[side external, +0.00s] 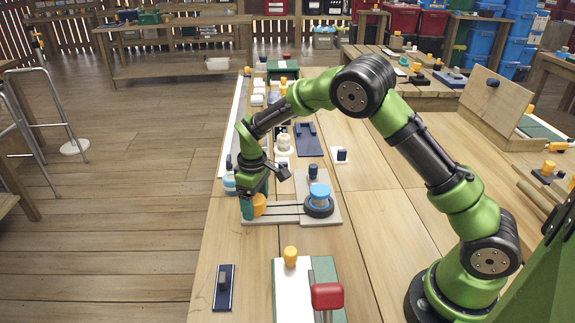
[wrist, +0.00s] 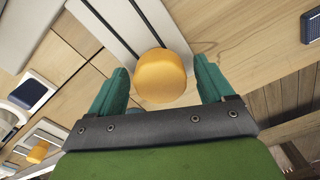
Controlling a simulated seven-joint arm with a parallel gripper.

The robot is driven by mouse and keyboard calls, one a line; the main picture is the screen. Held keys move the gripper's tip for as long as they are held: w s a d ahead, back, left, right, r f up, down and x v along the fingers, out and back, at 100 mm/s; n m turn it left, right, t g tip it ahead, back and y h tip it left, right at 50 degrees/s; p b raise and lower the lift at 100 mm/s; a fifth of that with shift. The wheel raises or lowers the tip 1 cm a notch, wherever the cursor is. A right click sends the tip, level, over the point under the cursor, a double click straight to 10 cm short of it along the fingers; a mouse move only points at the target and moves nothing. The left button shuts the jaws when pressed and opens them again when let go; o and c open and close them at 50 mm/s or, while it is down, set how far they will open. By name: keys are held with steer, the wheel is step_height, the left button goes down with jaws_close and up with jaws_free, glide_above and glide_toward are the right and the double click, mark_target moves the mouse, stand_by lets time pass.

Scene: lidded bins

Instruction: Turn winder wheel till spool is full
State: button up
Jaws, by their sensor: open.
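The winder is a light grey board (side external: 290,222) on the bench. At its right end is a dark round wheel (side external: 319,209) topped by a blue and white spool-like part (side external: 319,194). Two dark parallel lines run left from it to an orange knob (side external: 259,204). My gripper (side external: 247,208) is at this knob, at the board's left end. In the wrist view the orange knob (wrist: 160,76) sits between my two spread green fingers, with gaps on both sides. Whatever is under the knob is hidden. I cannot tell how full the spool is.
A dark blue knob (side external: 313,170) stands behind the spool. A blue-banded round part (side external: 229,184) is left of my gripper. A box with a red handle (side external: 327,296) and a dark switch plate (side external: 223,288) are in front. Bare bench lies right of the board.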

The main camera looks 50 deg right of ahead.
steer(key=c, duration=1)
steer(key=shift+c, duration=0.2)
steer(key=shift+m, duration=0.4)
steer(key=m, duration=0.4)
steer(key=shift+m, duration=0.4)
steer(key=m, duration=1)
steer(key=shift+m, duration=0.4)
steer(key=shift+r+m, duration=0.1)
steer(key=shift+m, duration=2.2)
